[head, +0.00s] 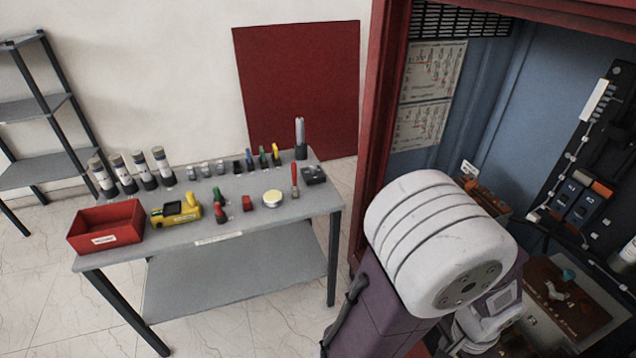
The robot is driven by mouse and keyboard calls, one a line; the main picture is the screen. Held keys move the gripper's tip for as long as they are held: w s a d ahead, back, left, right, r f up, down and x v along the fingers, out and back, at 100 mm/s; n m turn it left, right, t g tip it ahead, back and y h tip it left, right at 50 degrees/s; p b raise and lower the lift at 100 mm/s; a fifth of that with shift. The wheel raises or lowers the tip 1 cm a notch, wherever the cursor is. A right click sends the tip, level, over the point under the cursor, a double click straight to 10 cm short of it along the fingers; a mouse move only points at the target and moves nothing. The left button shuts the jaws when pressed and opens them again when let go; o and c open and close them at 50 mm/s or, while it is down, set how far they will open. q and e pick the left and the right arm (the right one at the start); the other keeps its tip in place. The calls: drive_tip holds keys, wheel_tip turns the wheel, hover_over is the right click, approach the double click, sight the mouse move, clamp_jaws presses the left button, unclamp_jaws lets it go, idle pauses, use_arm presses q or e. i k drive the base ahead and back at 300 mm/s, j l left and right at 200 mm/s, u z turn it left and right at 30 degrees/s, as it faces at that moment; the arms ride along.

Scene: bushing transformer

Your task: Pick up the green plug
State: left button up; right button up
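A small upright green piece (263,157) stands near the back edge of the grey table, in a row with blue, black and yellow pieces. A second green piece with a dark base (218,194) stands nearer the middle, just behind a red one. Both are small in the head view, and I cannot tell which is the green plug. Neither of my grippers shows in the head view.
The grey table (170,268) also holds a red bin (105,226), a yellow tool (176,211), a white round tin (273,198) and several cylinders. A large white ribbed body (440,238) stands before the open red cabinet (385,100) at right. Floor is clear at lower left.

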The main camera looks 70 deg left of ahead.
sight(217, 195)
drive_tip(key=u, duration=3.3)
